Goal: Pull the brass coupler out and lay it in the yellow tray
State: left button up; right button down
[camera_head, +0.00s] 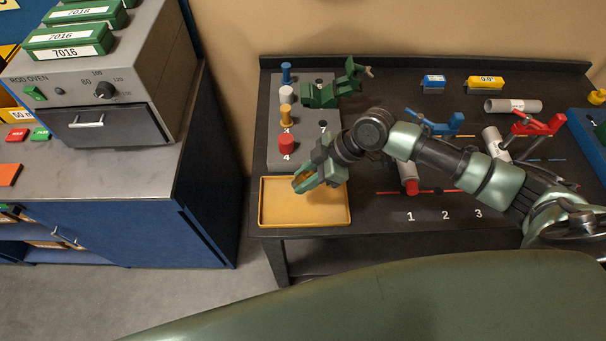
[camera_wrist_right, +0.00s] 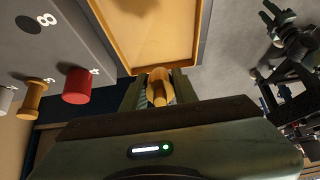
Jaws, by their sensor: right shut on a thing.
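My right gripper (camera_head: 304,181) is over the upper part of the yellow tray (camera_head: 328,210). It is shut on a brass-coloured piece, which I take to be the brass coupler (camera_wrist_right: 158,88). In the right wrist view the piece sits between the fingers (camera_wrist_right: 158,92), just below the edge of the yellow tray (camera_wrist_right: 145,35). Its lower part is hidden by the gripper. The tray looks empty, with a shadow on its floor. I cannot tell how high the piece is above the tray. My left gripper is not in view.
A grey block behind the tray holds a blue, a white, a brass-orange (camera_head: 286,116) and a red peg (camera_head: 286,144). Grey pipes with blue (camera_head: 440,125) and red clamps (camera_head: 538,125) lie to the right. An oven (camera_head: 100,85) stands left.

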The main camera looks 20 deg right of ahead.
jog(key=shift+w+f+b, duration=0.1)
jog(key=shift+f+b, duration=2.45)
jog(key=shift+f, duration=0.55)
jog(key=c, duration=1)
grip_release()
jog(key=b+v, duration=0.2)
jog(key=v, duration=0.5)
jog(key=shift+d+r, duration=0.15)
jog(key=shift+r, duration=0.25)
jog(key=shift+d, duration=0.1)
